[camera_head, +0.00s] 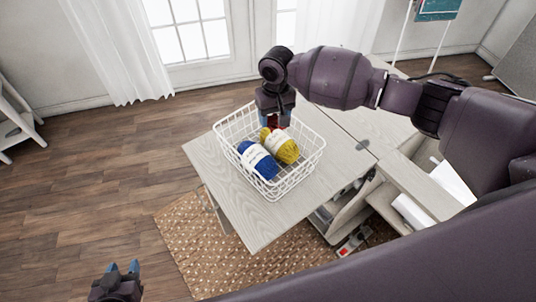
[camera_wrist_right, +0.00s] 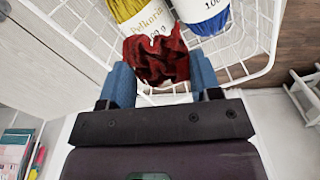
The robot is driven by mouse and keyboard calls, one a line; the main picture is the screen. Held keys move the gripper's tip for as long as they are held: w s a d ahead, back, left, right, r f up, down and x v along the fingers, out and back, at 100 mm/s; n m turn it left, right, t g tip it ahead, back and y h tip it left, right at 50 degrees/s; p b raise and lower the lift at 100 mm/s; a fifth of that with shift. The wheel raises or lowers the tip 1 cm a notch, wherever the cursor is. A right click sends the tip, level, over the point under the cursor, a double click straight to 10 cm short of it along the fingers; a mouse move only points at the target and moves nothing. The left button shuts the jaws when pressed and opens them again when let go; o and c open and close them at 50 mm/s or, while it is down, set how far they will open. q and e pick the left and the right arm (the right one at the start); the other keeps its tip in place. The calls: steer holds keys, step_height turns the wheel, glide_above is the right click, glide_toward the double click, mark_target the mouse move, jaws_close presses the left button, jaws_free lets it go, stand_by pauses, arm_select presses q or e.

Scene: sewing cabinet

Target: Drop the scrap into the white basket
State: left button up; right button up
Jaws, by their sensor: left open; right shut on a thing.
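The scrap (camera_wrist_right: 157,58) is a crumpled dark red cloth. In the right wrist view it sits between the blue fingers of my right gripper (camera_wrist_right: 160,85), which is shut on it. The white basket (camera_head: 304,165) is a wire basket on the wooden table leaf. My right gripper (camera_head: 274,119) is at the basket's far side in the head view, with a little of the red scrap showing under it. Whether the scrap touches the yarn or basket is unclear. My left gripper (camera_head: 122,270) is open and empty, low at the bottom left, away from the table.
The basket holds a blue yarn ball (camera_head: 257,161) and a yellow yarn ball (camera_head: 283,147). The table leaf (camera_head: 240,215) is bare in front of the basket. An open cabinet compartment (camera_head: 405,200) lies to the right. A woven rug (camera_head: 190,235) covers the floor below.

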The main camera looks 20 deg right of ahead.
step_height(320, 180, down, 3)
steer(key=shift+r+b, duration=0.1)
steer(key=shift+b, duration=1.1)
steer(key=shift+f+b, duration=0.4)
steer(key=shift+b, duration=0.05)
arm_select(q)
step_height(320, 180, down, 5)
steer(key=shift+s+r, duration=0.1)
steer(key=shift+s, duration=0.05)
arm_select(e)
steer(key=shift+r, duration=0.1)
arm_select(q)
steer(key=shift+s, duration=0.15)
arm_select(e)
steer(key=o, duration=1)
steer(key=shift+c, duration=0.2)
arm_select(q)
steer(key=shift+w+r+p, duration=0.35)
steer(key=shift+r+p, duration=0.3)
steer(key=shift+r, duration=0.2)
arm_select(e)
step_height(320, 180, up, 11)
steer(key=shift+d+f, duration=0.1)
steer(key=shift+d, duration=0.05)
arm_select(q)
steer(key=shift+s, duration=0.2)
